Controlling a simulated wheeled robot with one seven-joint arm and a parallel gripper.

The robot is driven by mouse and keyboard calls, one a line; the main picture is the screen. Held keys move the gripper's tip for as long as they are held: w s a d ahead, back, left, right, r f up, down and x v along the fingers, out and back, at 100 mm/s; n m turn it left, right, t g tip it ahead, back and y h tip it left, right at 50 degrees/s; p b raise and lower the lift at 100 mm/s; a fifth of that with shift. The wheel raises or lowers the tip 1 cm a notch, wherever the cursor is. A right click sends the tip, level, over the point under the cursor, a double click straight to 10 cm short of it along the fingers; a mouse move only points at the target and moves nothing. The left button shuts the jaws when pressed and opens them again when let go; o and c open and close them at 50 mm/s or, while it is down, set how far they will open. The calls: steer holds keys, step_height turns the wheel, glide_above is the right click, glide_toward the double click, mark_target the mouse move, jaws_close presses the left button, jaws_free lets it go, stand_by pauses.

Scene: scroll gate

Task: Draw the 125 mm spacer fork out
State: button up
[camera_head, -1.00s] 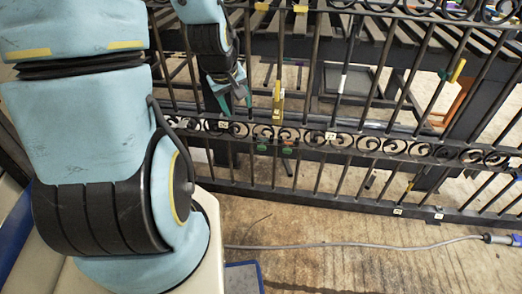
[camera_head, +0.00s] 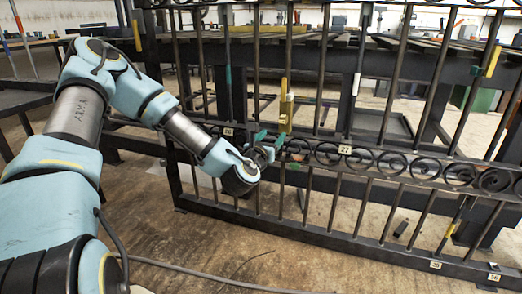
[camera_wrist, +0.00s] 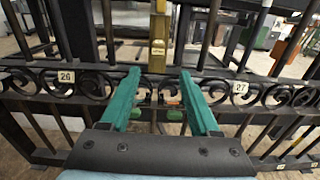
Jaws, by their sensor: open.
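My gripper (camera_head: 271,139) is open at the scrollwork band of the gate. In the wrist view its two green fingers (camera_wrist: 160,74) point forward, apart, with empty space between the tips. Behind them, between the fingers, small green and reddish pieces (camera_wrist: 174,113) show at the scroll band. Their outlines are partly hidden, and I cannot tell which is the 125 mm spacer fork, as no size marking is readable. A yellow, level-like piece (camera_wrist: 158,38) stands upright on a bar just above; it also shows in the head view (camera_head: 286,107).
The dark iron gate (camera_head: 345,152) has upright bars and scrolls, with number tags 26 (camera_wrist: 66,77) and 27 (camera_wrist: 239,87) either side of my fingers. Other yellow pieces (camera_head: 493,61) sit on bars to the right. A grey cable (camera_head: 215,277) lies on the floor.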

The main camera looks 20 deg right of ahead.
mark_target(282, 121)
steer(key=shift+b+x, duration=0.75)
steer(key=shift+x, duration=6.2)
steer(key=shift+w, duration=0.1)
jaws_close()
steer(key=shift+r, duration=0.1)
steer(key=shift+v, duration=2.55)
steer(key=p+v, duration=0.1)
steer(key=v, duration=0.9)
